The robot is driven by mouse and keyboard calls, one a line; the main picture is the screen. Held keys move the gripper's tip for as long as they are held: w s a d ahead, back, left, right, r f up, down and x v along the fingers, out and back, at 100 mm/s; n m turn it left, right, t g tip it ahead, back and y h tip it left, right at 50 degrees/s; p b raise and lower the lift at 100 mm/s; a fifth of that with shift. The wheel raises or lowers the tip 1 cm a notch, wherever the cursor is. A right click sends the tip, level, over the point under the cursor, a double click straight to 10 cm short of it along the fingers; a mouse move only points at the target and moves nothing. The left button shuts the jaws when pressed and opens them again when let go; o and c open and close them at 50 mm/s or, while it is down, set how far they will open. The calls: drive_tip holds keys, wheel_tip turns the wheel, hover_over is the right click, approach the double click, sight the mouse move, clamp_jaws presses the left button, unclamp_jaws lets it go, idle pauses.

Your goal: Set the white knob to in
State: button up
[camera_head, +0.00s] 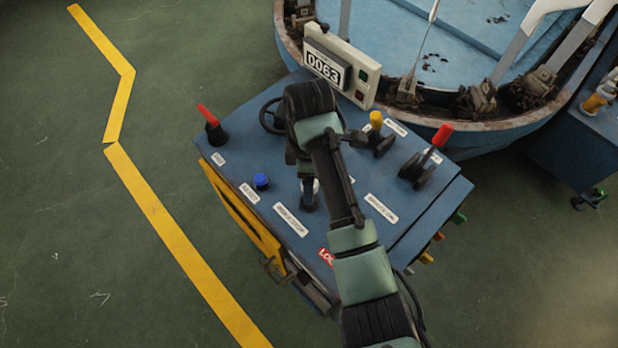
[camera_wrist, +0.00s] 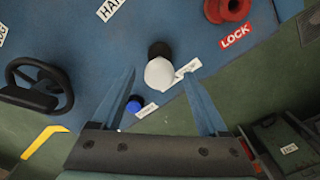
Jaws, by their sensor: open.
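The white knob (camera_wrist: 160,74) shows in the wrist view with a rounded white end and a dark base behind it. It appears between the two blue fingers of my gripper (camera_wrist: 158,76), which is open, with visible gaps on both sides. I cannot tell how far the fingertips are above it. In the head view my arm reaches over the blue control panel (camera_head: 357,178), and a small pale piece, probably the white knob (camera_head: 312,186), shows just below my gripper (camera_head: 306,172).
A blue button (camera_head: 261,181), a red-topped lever (camera_head: 209,116), a yellow knob (camera_head: 376,120) and another red lever (camera_head: 442,135) stand on the panel. A black handwheel (camera_wrist: 36,85) and a red LOCK label (camera_wrist: 235,37) are near. A counter (camera_head: 340,66) reads 0063.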

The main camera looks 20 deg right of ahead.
drive_tip(key=shift+f, duration=0.2)
drive_tip(key=shift+c, duration=0.2)
clamp_jaws()
idle(1.2)
